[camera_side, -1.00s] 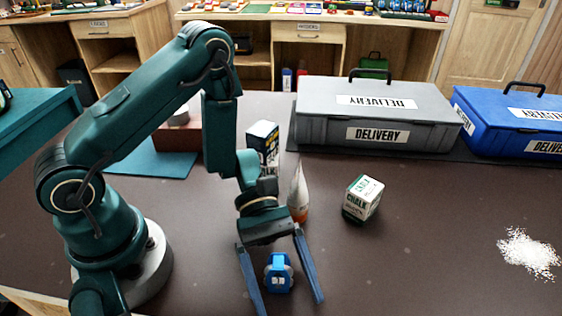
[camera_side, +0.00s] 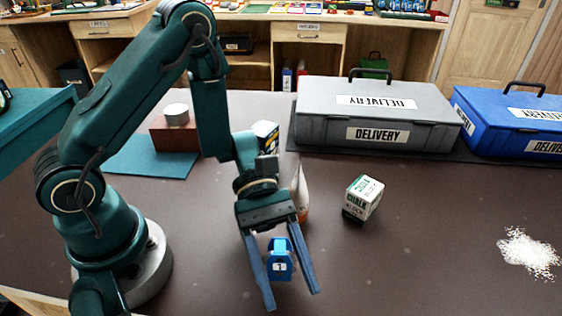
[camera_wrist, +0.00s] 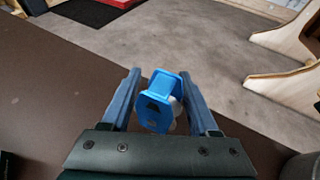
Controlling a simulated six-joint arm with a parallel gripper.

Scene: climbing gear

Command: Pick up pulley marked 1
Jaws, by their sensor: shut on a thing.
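The blue pulley (camera_side: 280,267) has a white label with a 1 on its front in the side view. It sits between the two long blue fingers of my gripper (camera_side: 293,300), which is shut on it. The fingertips reach below the pulley, and it appears to be held a little above the dark table. In the wrist view the pulley (camera_wrist: 157,100) is between the fingers of my gripper (camera_wrist: 160,72), tilted, with a pale wheel partly showing at its right side. Its label is not readable there.
A white and orange tube (camera_side: 301,195) stands close behind my gripper, partly hidden. A chalk box (camera_side: 363,198) stands to the right. Grey (camera_side: 375,115) and blue (camera_side: 510,120) delivery boxes are at the back. White granules (camera_side: 528,253) lie far right. Table between is clear.

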